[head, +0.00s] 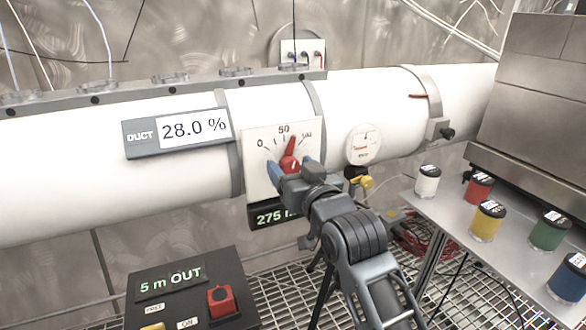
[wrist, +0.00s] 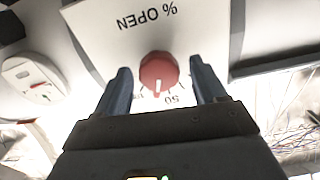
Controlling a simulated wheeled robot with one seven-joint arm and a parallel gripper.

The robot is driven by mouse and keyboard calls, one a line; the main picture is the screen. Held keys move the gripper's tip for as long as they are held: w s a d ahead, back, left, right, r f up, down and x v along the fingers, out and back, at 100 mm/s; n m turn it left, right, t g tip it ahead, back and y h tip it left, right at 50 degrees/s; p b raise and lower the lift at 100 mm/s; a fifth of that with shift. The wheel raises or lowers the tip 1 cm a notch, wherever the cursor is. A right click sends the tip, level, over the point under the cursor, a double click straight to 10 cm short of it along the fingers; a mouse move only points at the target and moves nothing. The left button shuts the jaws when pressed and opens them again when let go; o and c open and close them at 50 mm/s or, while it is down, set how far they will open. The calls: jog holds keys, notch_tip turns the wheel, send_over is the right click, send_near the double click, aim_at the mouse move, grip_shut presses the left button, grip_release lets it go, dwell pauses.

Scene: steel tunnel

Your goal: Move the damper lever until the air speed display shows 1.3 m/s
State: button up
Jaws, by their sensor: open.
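The damper lever is a red knob with a pointer (head: 290,161) on a white dial plate (head: 258,142) marked 0, 50 and 100, fixed to the white duct. The pointer stands a little past 50, towards 100. The knob also shows in the wrist view (wrist: 158,70), below upside-down "% OPEN" lettering. My gripper (head: 291,170) is open, one finger on each side of the knob; I cannot tell whether they touch it. A dark display (head: 272,216) under the plate reads 275 and a partly hidden unit. I see no m/s reading.
A duct display (head: 177,132) reads 28.0 %. A round gauge (head: 364,145) and a yellow valve (head: 366,182) sit right of the dial. A black control box (head: 190,290) with a red switch is at lower left. A shelf (head: 458,221) with several coloured jars stands right.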

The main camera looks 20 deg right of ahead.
jog(key=c, duration=1.1)
jog(key=shift+o, duration=0.2)
jog(key=shift+n, duration=0.8)
jog(key=o, duration=1.1)
jog(key=shift+c, duration=0.2)
jog(key=shift+s, duration=0.15)
jog(key=s, duration=0.7)
jog(key=shift+s, duration=0.25)
